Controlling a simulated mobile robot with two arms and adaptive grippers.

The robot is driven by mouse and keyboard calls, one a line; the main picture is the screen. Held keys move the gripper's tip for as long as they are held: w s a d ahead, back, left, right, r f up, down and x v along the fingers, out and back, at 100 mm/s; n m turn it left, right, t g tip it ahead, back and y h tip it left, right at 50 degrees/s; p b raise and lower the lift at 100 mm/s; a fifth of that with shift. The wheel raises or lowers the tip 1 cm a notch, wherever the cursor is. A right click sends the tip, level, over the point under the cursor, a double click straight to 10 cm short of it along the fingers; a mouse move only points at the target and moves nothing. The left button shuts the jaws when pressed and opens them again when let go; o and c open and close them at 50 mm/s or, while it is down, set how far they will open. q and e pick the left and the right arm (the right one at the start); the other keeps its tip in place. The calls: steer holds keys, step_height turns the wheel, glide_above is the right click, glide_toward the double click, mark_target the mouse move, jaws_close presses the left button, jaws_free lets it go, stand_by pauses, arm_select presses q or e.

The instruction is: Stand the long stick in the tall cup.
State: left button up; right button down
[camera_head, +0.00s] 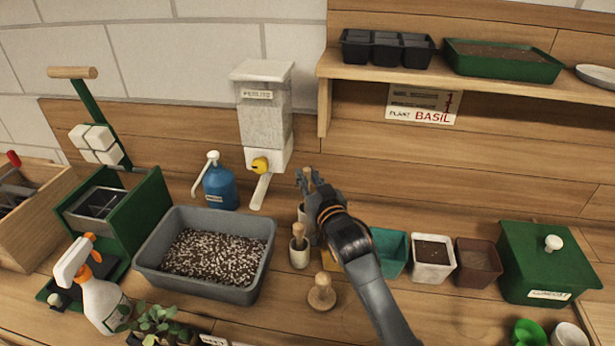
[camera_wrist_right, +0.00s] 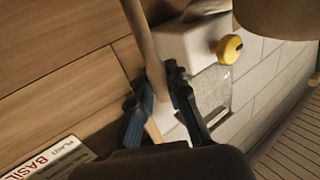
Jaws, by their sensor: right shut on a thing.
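My right gripper (camera_head: 309,184) is over the middle of the bench, shut on the long wooden stick (camera_head: 308,174). In the right wrist view the stick (camera_wrist_right: 143,45) runs between the two fingers (camera_wrist_right: 158,105). In the head view only a short part of it shows at the fingers. A pale cup (camera_head: 302,214), which looks like the tall cup, stands directly below and behind the gripper, mostly hidden by it. I cannot tell whether the stick's lower end is inside it. My left gripper is not in view.
A small pale cup (camera_head: 299,257) with a wooden-handled tool stands just in front. A wooden dibber (camera_head: 321,292) is nearer me. A grey tub (camera_head: 150,268) of soil is left, a perlite dispenser (camera_head: 262,110) behind. Pots (camera_head: 433,272) and a green bin (camera_head: 530,285) are right.

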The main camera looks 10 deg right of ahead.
steer(key=shift+f, duration=0.15)
steer(key=c, duration=1.3)
jaws_free()
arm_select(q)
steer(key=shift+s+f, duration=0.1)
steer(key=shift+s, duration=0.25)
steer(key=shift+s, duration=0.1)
arm_select(e)
steer(key=shift+r, duration=0.2)
steer(key=shift+s+f, duration=0.15)
steer(key=shift+s, duration=0.05)
arm_select(q)
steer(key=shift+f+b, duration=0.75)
steer(key=shift+b, duration=0.05)
arm_select(e)
steer(key=s+d, duration=0.1)
steer(key=s, duration=1)
steer(key=shift+s+d, duration=0.2)
steer(key=shift+d, duration=0.2)
steer(key=shift+s, duration=0.1)
